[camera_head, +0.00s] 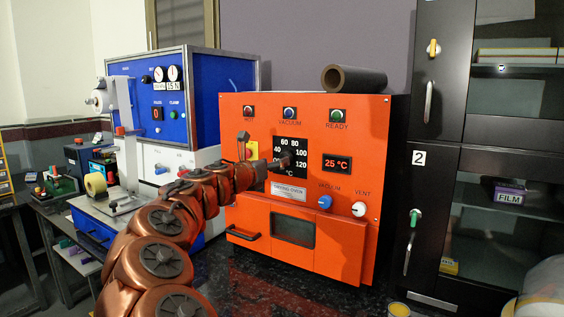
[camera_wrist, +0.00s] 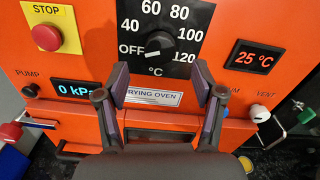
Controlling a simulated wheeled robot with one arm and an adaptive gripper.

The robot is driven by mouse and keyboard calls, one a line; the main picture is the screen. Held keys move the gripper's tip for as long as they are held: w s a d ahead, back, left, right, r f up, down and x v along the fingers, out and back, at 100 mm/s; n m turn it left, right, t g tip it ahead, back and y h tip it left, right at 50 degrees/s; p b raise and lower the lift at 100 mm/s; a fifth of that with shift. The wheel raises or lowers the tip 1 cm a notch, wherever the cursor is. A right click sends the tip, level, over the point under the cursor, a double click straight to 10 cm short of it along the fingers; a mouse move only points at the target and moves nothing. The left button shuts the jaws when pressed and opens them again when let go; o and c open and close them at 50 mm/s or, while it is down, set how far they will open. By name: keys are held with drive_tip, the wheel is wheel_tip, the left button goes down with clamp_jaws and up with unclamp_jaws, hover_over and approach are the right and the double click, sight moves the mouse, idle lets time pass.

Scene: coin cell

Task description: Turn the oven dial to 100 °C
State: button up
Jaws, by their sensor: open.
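The orange drying oven (camera_head: 235,195) stands on the dark bench and fills most of the wrist view (camera_wrist: 95,20). Its black dial plate (camera_head: 290,143) carries OFF, 40, 60, 80, 100 and 120 °C. The dark round dial (camera_wrist: 159,43) shows in the wrist view, with a pale mark at its lower left, on the OFF side. My gripper (camera_wrist: 161,82) is open and empty, its two fingers apart below and to either side of the dial. Contact with the dial cannot be seen.
A red temperature display (camera_head: 336,163) reads 25 °C. Blue vacuum (camera_head: 325,202) and white vent (camera_head: 359,209) knobs sit below it. A red STOP button (camera_wrist: 47,37) is left of the dial. A blue machine (camera_head: 195,90) and black cabinet (camera_head: 430,180) flank the oven.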

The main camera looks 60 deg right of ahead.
drive_tip(key=shift+w+d, duration=0.1)
drive_tip(key=shift+d, duration=2.55)
drive_tip(key=shift+c, duration=0.2)
drive_tip(key=c, duration=1.1)
